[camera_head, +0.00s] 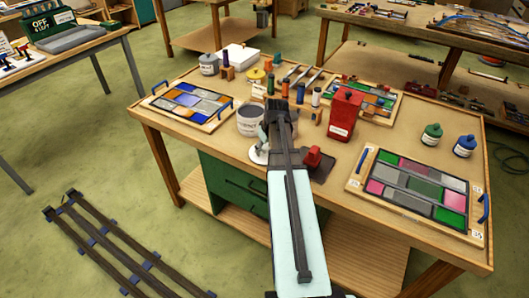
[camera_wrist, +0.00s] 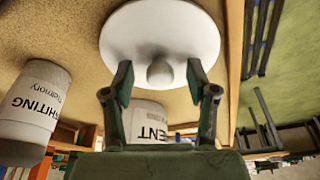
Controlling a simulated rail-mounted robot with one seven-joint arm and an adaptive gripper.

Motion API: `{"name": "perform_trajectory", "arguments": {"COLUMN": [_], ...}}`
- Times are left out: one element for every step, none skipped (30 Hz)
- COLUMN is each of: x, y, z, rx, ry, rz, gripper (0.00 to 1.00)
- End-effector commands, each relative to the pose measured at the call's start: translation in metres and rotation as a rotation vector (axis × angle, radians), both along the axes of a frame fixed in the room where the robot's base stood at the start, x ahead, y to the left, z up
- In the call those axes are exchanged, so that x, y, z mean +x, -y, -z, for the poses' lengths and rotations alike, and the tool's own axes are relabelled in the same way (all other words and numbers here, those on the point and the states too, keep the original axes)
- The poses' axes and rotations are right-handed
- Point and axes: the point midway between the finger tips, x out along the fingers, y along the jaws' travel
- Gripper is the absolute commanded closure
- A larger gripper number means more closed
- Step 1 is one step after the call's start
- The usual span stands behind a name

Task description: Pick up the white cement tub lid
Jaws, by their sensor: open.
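The white cement tub lid is a round disc with a knob in its middle. In the wrist view the lid (camera_wrist: 160,25) lies on the tan tabletop with its knob toward me. In the head view the lid (camera_head: 257,156) is partly hidden by my arm, near the table's front edge. My gripper (camera_wrist: 159,76) is open, its two fingers apart on either side of the knob. I cannot tell whether they touch the lid. The cement tub (camera_head: 249,122) stands just behind the lid; its label partly shows in the wrist view (camera_wrist: 147,115).
A whiting tub (camera_wrist: 35,100) stands at the left in the wrist view. A red box (camera_head: 344,113) and a red-topped item (camera_head: 313,158) are right of my arm. A glass panel (camera_head: 188,103) lies left, another (camera_head: 418,190) right. The table's front edge is close to the lid.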

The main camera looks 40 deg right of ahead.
Motion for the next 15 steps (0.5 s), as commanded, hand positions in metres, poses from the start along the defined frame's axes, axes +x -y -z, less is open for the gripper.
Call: {"name": "perform_trajectory", "arguments": {"x": [0.0005,0.0008,0.0008,0.0007,0.0007,0.0007,0.0006,0.0006,0.0006,0.0006,0.0006,0.0006,0.0006,0.0006,0.0006], "y": [0.0000,0.0000,0.0000,0.0000,0.0000,0.0000,-0.0001,-0.0001,-0.0001,-0.0001,-0.0001,-0.0001,-0.0001,-0.0001,-0.0001], "z": [0.0014,0.0021,0.0025,0.0027,0.0027,0.0027,0.0026,0.0026,0.0026,0.0025,0.0025,0.0025,0.0025,0.0025,0.0025], "rx": [0.000,0.000,0.000,0.000,0.000,0.000,0.000,0.000,0.000,0.000,0.000,0.000,0.000,0.000,0.000], "ry": [0.000,0.000,0.000,0.000,0.000,0.000,0.000,0.000,0.000,0.000,0.000,0.000,0.000,0.000,0.000], "rz": [0.000,0.000,0.000,0.000,0.000,0.000,0.000,0.000,0.000,0.000,0.000,0.000,0.000,0.000,0.000], "gripper": [0.42,0.42,0.42,0.42,0.42,0.42,0.42,0.42,0.49,0.60,0.71,0.85,0.95,1.00,1.00]}}
